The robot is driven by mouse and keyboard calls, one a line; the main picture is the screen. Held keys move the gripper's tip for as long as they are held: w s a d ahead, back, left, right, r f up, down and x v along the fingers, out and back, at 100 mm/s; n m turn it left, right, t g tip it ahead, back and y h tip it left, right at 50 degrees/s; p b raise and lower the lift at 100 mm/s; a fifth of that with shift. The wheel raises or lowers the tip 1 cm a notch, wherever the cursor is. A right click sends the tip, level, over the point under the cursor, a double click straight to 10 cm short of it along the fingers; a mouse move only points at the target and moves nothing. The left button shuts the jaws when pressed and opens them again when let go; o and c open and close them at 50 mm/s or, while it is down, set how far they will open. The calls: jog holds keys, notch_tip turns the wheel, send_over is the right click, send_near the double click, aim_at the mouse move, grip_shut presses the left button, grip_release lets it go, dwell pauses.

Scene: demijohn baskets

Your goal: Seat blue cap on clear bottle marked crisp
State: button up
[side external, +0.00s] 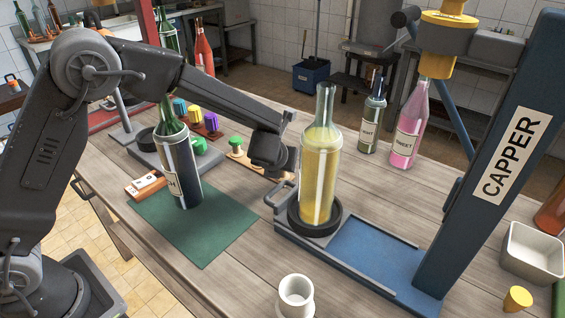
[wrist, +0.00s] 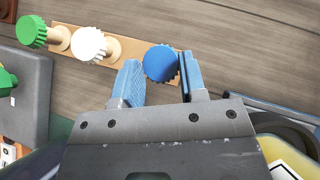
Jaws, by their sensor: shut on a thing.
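The blue cap (wrist: 161,63) is a ribbed disc between my fingertips in the wrist view, over the end of a wooden cap strip (wrist: 205,71). My gripper (wrist: 157,78) is shut on it; I cannot tell whether it is lifted off the strip. In the side view my gripper (side external: 282,163) is low, just left of and behind the clear bottle, and the blue cap is hidden. The clear bottle (side external: 320,170) holds yellow liquid and stands upright, open-necked, in a dark ring on the capper base (side external: 375,250). I see no readable crisp marking on it.
A green cap (wrist: 31,31) and white cap (wrist: 88,45) sit on the strip. A dark bottle (side external: 180,165) stands on a green mat (side external: 215,225). The capper column (side external: 490,170) rises at right. Pink (side external: 408,135) and grey-green (side external: 372,125) bottles stand behind; a white cup (side external: 296,294) in front.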

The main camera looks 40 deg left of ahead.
jog(key=shift+c, duration=1.1)
jog(key=shift+r, duration=0.15)
